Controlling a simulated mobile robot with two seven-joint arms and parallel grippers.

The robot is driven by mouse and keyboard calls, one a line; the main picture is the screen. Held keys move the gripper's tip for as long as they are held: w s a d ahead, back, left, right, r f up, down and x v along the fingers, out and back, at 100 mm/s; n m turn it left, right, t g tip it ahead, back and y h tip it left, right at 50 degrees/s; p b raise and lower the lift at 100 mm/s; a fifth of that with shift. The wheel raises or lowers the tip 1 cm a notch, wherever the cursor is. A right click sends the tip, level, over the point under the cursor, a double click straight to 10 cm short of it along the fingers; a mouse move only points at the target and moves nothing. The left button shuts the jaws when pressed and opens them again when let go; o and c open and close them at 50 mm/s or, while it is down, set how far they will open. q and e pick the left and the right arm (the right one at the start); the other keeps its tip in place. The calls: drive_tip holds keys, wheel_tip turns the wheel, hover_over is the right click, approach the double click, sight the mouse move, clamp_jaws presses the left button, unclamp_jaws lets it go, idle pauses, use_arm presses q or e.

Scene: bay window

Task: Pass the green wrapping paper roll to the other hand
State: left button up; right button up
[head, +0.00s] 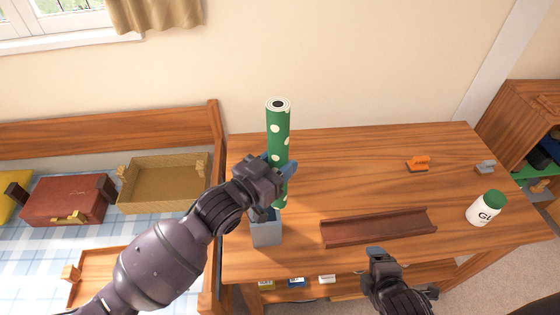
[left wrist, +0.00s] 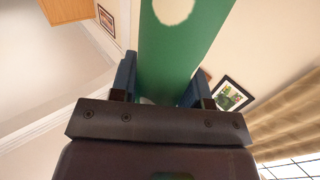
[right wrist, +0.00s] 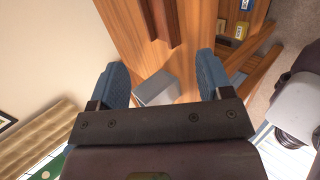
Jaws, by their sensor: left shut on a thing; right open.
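The green wrapping paper roll (head: 278,125) with pale dots stands about upright over the left part of the wooden table. My left gripper (head: 274,170) is shut around its lower half. In the left wrist view the roll (left wrist: 180,45) lies between the two blue fingers (left wrist: 163,85). Its lower end is partly hidden by the gripper, and I cannot tell whether it touches anything. My right gripper (head: 378,256) is open and empty at the table's front edge, apart from the roll; its spread fingers show in the right wrist view (right wrist: 165,80).
A grey-blue box (head: 266,233) stands just below the left gripper. A brown tray (head: 378,228) lies mid-table. A glue bottle (head: 486,208), an orange-handled item (head: 418,163) and a grey item (head: 485,167) are at the right. A bench with a basket (head: 165,184) is at left. The table's back middle is clear.

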drive_tip(key=d+m, duration=0.1)
drive_tip(key=m, duration=0.4)
drive_tip(key=d+f+m+t, duration=0.1)
drive_tip(key=m, duration=0.5)
drive_tip(key=d+f+m+t, duration=0.1)
drive_tip(key=m, duration=0.4)
drive_tip(key=shift+w+d+m+y, duration=0.1)
drive_tip(key=shift+w+m+y, duration=0.05)
drive_tip(key=shift+m+y, duration=0.2)
